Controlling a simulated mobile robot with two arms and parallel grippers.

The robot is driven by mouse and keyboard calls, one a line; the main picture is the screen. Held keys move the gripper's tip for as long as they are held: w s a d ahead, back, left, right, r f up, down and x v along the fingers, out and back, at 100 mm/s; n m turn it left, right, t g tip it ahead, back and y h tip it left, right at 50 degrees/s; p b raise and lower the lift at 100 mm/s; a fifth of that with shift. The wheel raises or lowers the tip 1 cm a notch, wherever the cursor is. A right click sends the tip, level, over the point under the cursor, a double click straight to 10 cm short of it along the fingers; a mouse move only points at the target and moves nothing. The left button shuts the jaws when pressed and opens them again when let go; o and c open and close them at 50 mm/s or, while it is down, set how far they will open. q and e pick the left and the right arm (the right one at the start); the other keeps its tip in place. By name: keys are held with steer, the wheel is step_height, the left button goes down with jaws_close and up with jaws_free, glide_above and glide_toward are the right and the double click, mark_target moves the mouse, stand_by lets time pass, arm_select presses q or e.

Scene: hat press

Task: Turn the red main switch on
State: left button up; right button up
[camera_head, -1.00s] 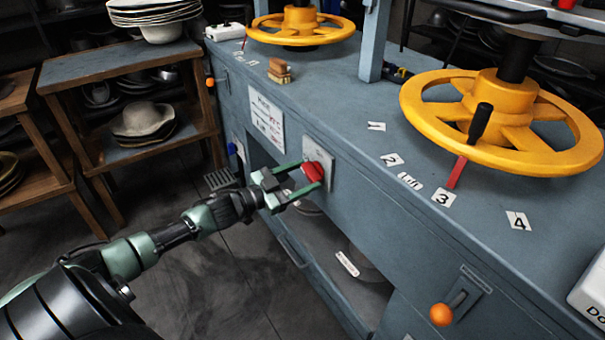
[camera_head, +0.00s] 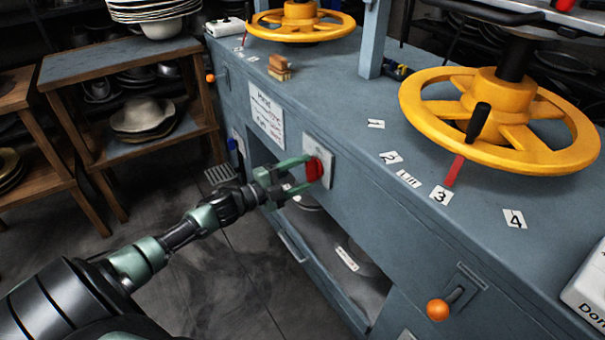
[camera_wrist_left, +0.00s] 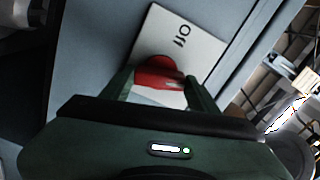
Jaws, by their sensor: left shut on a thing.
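The red main switch (camera_head: 314,170) is a red knob on a pale plate (camera_head: 323,152) on the front of the blue-grey press bench. In the left wrist view the red knob (camera_wrist_left: 158,73) sits between my fingers, and the plate shows the word "Off" (camera_wrist_left: 181,36) beside it. My left gripper (camera_head: 303,172) is shut on the red knob, one finger on either side of it. Part of the knob is hidden by the fingers and gripper body. My right gripper is not in view.
Large yellow handwheels (camera_head: 500,120) stand on the bench top (camera_head: 330,85). An orange ball knob (camera_head: 438,309) juts from the bench front at lower right. An open bay (camera_head: 345,265) lies below the switch. A wooden shelf (camera_head: 115,65) with hats stands at left.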

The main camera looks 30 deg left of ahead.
arm_select(q)
steer(key=shift+f+m, duration=0.1)
steer(key=shift+m, duration=0.6)
steer(key=shift+m+b, duration=0.3)
steer(key=shift+m, duration=0.7)
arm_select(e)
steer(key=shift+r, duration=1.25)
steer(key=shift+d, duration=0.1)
arm_select(q)
steer(key=o, duration=1.4)
steer(key=shift+c, duration=0.2)
steer(key=shift+s, duration=0.1)
